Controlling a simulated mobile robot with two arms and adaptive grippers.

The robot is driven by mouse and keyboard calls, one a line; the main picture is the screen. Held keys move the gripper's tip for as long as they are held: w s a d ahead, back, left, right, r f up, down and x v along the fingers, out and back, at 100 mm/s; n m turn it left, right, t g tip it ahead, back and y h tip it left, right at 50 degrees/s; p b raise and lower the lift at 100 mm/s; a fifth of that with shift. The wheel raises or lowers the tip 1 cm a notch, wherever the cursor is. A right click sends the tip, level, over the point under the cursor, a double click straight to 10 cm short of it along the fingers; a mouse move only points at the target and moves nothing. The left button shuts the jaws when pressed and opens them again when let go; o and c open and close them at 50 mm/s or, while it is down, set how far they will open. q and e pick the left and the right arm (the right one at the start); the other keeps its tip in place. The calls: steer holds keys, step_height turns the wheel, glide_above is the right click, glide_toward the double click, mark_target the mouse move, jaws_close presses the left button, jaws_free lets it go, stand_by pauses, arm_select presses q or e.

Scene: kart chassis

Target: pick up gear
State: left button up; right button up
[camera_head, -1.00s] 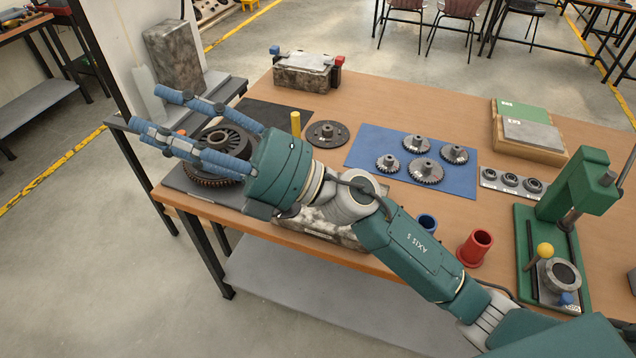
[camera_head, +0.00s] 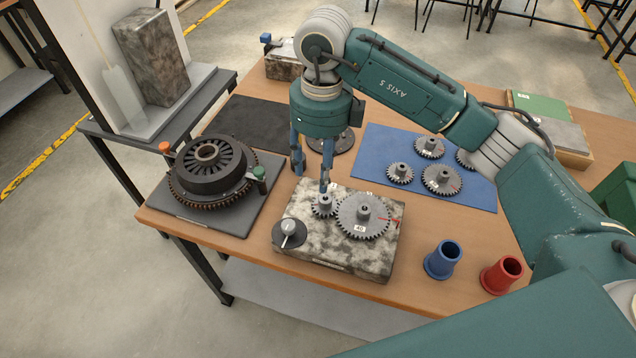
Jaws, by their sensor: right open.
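My right gripper (camera_head: 311,180) is open and points down just behind the speckled stone block (camera_head: 365,262). One blue fingertip is close above a small gear (camera_head: 323,207); I cannot tell whether they touch. A larger gear (camera_head: 363,218), with a tag reading 40, sits beside the small one on the block. Several loose gears lie on the blue mat (camera_head: 472,197), among them a gear at the back (camera_head: 429,147), a small gear (camera_head: 400,174) and a large gear (camera_head: 441,180). Another gear (camera_head: 467,158) is partly hidden by my arm. My left gripper is out of view.
A dark slotted wheel (camera_head: 207,160) sits on a grey plate at the left. A round flanged disc (camera_head: 343,143) is partly behind my gripper. A blue cup (camera_head: 443,260) and a red cup (camera_head: 502,275) stand at the front right. The black mat (camera_head: 252,122) is clear.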

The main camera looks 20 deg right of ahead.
mark_target(325, 197)
steer(key=f, duration=0.1)
steer(key=f+p, duration=0.1)
steer(key=f, duration=0.1)
steer(key=d+f, duration=0.1)
steer(key=shift+s+d+f, duration=0.1)
steer(key=shift+s+f, duration=0.05)
steer(key=shift+s, duration=0.25)
steer(key=shift+w+f, duration=0.1)
steer(key=shift+f, duration=0.2)
steer(key=f+p, duration=0.1)
steer(key=f, duration=0.2)
steer(key=f+p, duration=0.1)
steer(key=shift+d+f+p, duration=0.2)
steer(key=shift+d+p, duration=0.1)
steer(key=shift+p, duration=0.05)
steer(key=shift+w+f, duration=0.1)
steer(key=shift+f, duration=0.3)
steer(key=shift+c, duration=0.5)
steer(key=c, duration=0.5)
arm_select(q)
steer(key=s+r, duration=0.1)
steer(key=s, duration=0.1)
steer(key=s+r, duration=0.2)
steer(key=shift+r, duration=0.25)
arm_select(e)
steer(key=shift+w, duration=0.1)
jaws_close()
